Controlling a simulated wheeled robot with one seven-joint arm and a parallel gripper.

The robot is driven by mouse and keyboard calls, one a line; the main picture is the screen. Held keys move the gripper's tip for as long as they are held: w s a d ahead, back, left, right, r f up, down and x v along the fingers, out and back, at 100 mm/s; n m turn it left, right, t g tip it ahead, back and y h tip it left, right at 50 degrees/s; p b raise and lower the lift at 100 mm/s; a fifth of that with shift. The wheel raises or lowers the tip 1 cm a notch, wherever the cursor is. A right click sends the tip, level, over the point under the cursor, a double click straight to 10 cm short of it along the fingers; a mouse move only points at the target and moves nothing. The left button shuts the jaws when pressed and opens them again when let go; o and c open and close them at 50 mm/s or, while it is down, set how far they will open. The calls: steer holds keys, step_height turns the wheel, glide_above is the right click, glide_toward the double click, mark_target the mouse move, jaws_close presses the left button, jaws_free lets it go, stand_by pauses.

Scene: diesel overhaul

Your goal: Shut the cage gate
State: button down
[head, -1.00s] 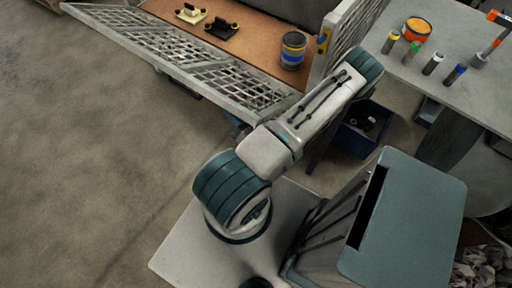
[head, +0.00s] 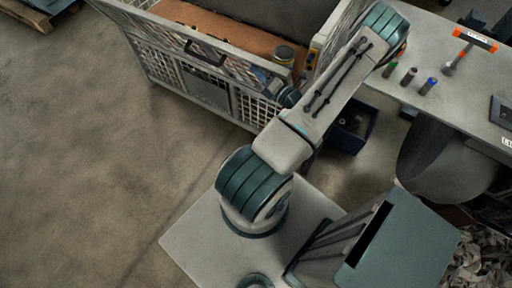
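The cage (head: 240,118) is a grey mesh box at the top middle. Its gate (head: 168,33) is the mesh panel along the near upper side, with a dark handle (head: 205,52) on its outer face. The gate now stands steeply, above the lower mesh wall. Whether its right end meets the cage's corner is hidden by my arm. My gripper (head: 268,80) is at the right end of the gate, close to its outer face. The wrist partly hides it, so I cannot tell whether it touches the gate or how its fingers stand.
Inside the cage, a can with a yellow band (head: 284,54) stands on the brown floor (head: 225,38). A grey table (head: 455,95) at right holds several small coloured cylinders and an orange-topped tool (head: 474,40). A blue bin (head: 349,128) sits below. The floor at left is clear.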

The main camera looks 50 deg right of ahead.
steer(key=shift+w+d+r, duration=0.1)
steer(key=shift+d+r, duration=0.05)
steer(key=shift+d, duration=0.1)
steer(key=shift+a, duration=0.1)
